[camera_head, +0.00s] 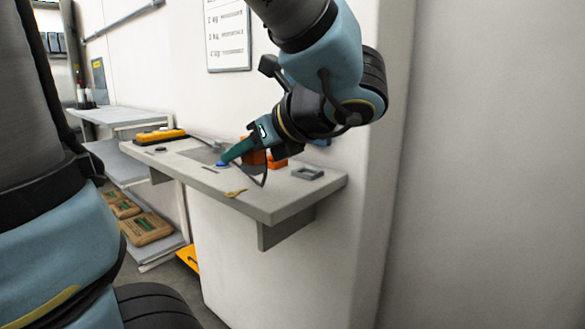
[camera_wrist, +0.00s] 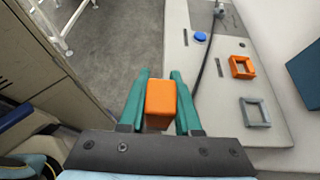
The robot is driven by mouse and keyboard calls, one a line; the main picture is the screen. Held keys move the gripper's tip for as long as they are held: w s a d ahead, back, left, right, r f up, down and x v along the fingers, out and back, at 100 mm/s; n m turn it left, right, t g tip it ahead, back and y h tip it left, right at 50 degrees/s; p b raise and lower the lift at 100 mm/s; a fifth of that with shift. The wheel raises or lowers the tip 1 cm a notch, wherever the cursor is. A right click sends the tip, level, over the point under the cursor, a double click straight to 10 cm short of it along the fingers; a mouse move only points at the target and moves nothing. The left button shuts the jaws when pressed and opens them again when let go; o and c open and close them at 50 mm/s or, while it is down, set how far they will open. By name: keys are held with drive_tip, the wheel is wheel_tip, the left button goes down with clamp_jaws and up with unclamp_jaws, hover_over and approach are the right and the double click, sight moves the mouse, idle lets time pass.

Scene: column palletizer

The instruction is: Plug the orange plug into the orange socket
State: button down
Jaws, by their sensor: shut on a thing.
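The orange plug (camera_wrist: 160,103) is a block held between the green fingers of my gripper (camera_wrist: 159,74) in the wrist view. In the head view the orange plug (camera_head: 254,158) shows partly behind the fingers of my gripper (camera_head: 228,155), above the grey shelf. The orange socket (camera_wrist: 242,67) is a square frame on the shelf, to the right of the plug and apart from it in the wrist view. In the head view the orange socket (camera_head: 278,164) is partly hidden behind my gripper. The underside of the plug is hidden.
A grey square socket (camera_wrist: 255,112) lies beside the orange one. A blue round button (camera_wrist: 200,37) and a dark cable (camera_wrist: 207,62) are on the shelf (camera_head: 285,203). A yellow-and-black box (camera_head: 160,136) sits at its far left. A wall rises behind.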

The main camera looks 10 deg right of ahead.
drive_tip(key=p, duration=0.4)
hover_over(298, 169)
drive_tip(key=shift+a+r, duration=0.1)
wheel_tip(298, 169, down, 2)
drive_tip(key=shift+f, duration=0.2)
wheel_tip(298, 169, down, 4)
drive_tip(key=shift+r, duration=0.15)
drive_tip(key=shift+w+f+p, duration=0.2)
drive_tip(key=shift+p, duration=0.55)
drive_tip(key=shift+d+f, duration=0.15)
drive_tip(key=shift+d, duration=0.05)
drive_tip(key=shift+f, duration=0.2)
drive_tip(key=c, duration=0.6)
unclamp_jaws()
